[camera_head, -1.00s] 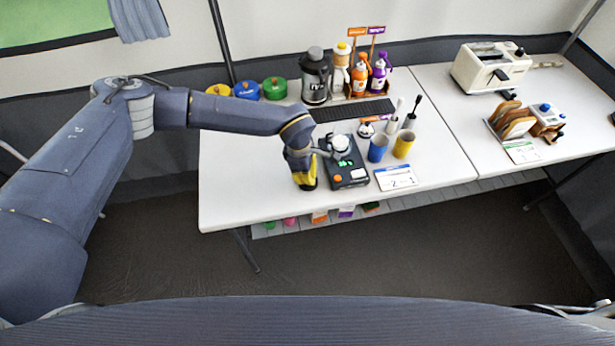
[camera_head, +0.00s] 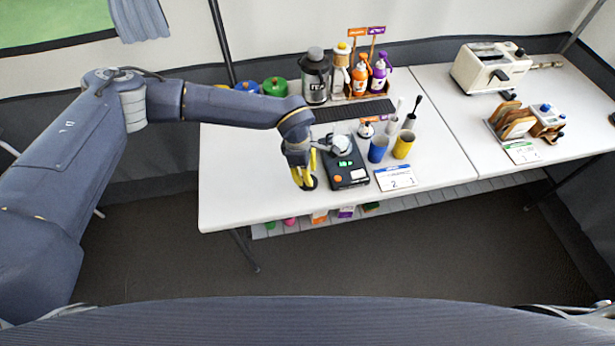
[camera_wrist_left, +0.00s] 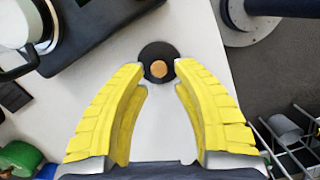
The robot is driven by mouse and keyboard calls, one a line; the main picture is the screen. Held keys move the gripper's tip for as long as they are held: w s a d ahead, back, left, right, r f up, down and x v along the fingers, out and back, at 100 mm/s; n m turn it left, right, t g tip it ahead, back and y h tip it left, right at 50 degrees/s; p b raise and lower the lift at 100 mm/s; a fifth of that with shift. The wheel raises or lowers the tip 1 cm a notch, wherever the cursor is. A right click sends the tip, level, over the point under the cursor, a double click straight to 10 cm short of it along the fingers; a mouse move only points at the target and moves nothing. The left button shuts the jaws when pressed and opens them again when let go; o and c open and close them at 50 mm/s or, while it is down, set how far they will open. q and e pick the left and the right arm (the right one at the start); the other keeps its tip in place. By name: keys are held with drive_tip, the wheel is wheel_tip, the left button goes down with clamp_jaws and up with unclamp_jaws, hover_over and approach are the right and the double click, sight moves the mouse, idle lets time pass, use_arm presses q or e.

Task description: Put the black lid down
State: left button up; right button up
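The black lid (camera_wrist_left: 146,52), a small round disc with a tan knob (camera_wrist_left: 158,69), lies on the white table in the left wrist view, just beyond my fingertips. In the head view only a dark bit of it (camera_head: 312,183) shows beside the fingers. My left gripper (camera_head: 303,181) points down at the table's front left part. My right gripper is not in view.
A black device (camera_head: 346,176) with a green display and a silver pot (camera_head: 341,145) stands close to the right of the gripper. Blue (camera_head: 377,149) and yellow (camera_head: 403,146) cups stand further right. The table's front edge is near; its left part is clear.

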use_arm(q)
wheel_tip(320, 180, up, 10)
drive_tip(key=a, duration=0.1)
drive_tip(key=shift+a+f, duration=0.15)
drive_tip(key=shift+f, duration=0.05)
idle(0.5)
